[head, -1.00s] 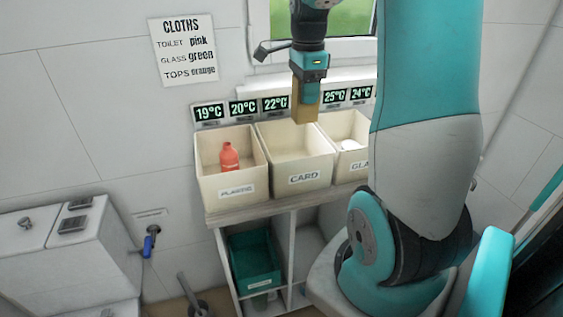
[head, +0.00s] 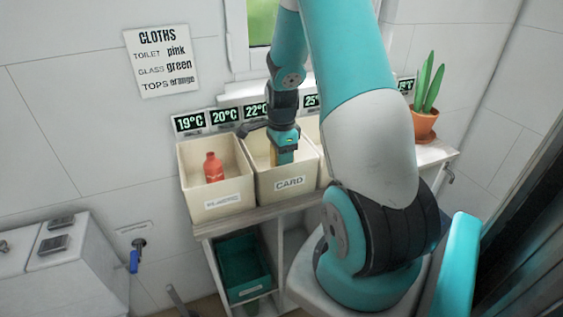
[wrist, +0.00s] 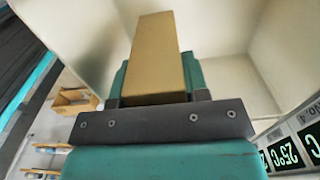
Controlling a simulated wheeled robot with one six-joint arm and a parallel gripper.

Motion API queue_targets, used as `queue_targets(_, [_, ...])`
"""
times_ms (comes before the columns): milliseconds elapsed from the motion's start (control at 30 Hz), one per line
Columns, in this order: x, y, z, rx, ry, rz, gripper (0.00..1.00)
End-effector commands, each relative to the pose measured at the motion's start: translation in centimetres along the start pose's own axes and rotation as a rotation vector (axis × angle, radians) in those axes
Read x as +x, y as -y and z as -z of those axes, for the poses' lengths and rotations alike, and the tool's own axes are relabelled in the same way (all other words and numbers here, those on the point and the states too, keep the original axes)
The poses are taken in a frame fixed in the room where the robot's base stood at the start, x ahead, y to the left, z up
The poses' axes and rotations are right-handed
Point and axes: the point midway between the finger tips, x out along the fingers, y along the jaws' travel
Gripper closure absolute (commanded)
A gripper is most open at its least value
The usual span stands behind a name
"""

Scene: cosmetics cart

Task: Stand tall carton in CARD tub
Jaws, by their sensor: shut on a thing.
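The tall carton is a plain tan box. It shows in the wrist view (wrist: 156,58), standing out from between the jaws of my gripper (wrist: 155,85), which is shut on it. In the head view my gripper (head: 284,150) is down inside the mouth of the CARD tub (head: 289,185), a cream tub in the middle of the row. The carton looks upright there, mostly hidden by the gripper and the tub wall. I cannot tell whether its lower end touches the tub floor.
The cream plastic tub (head: 222,201) to the left holds a red bottle (head: 213,167). Another tub on the right is mostly hidden behind my arm. Temperature displays (head: 224,116) line the wall behind. A potted plant (head: 424,122) stands at the shelf's right end.

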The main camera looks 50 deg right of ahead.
Motion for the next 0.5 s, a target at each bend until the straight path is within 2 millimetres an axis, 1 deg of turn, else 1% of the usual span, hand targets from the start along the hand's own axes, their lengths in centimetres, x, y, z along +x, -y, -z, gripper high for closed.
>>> queue_targets(33, [0.9, -0.1, 0.0, -0.001, 0.001, -0.006, 0.80])
queue_targets(100, [1.9, -0.1, -0.1, -0.001, 0.001, -0.006, 0.80])
queue_targets(200, [2.8, -0.1, -0.1, -0.001, 0.000, -0.003, 0.80])
queue_targets(500, [3.0, 0.0, -0.1, -0.002, 0.000, -0.001, 0.80])
